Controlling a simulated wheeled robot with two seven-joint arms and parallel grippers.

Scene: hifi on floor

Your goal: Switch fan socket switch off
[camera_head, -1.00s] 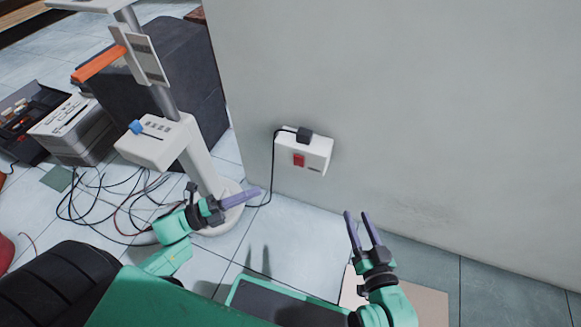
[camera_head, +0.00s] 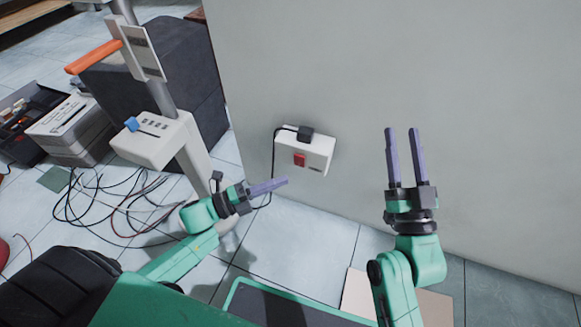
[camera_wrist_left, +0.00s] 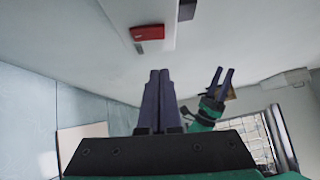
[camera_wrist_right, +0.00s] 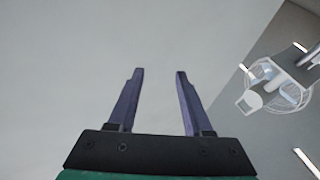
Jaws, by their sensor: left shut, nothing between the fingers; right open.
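The white socket box (camera_head: 318,152) is fixed low on the grey wall. Its red switch (camera_head: 299,159) is on the front at the lower left, and a black plug (camera_head: 305,134) with a cable sits at the top. The switch also shows near the top of the left wrist view (camera_wrist_left: 147,33). My left gripper (camera_head: 286,181) is shut and empty, below and slightly left of the box, apart from it. My right gripper (camera_head: 403,130) is open and empty, pointing up in front of the wall to the right of the box. The fan's white stand (camera_head: 160,140) is at the left.
Loose cables (camera_head: 100,205) lie on the tiled floor at the left. A dark speaker (camera_head: 185,75) stands behind the fan stand, with grey devices (camera_head: 70,125) further left. The wall right of the socket is bare.

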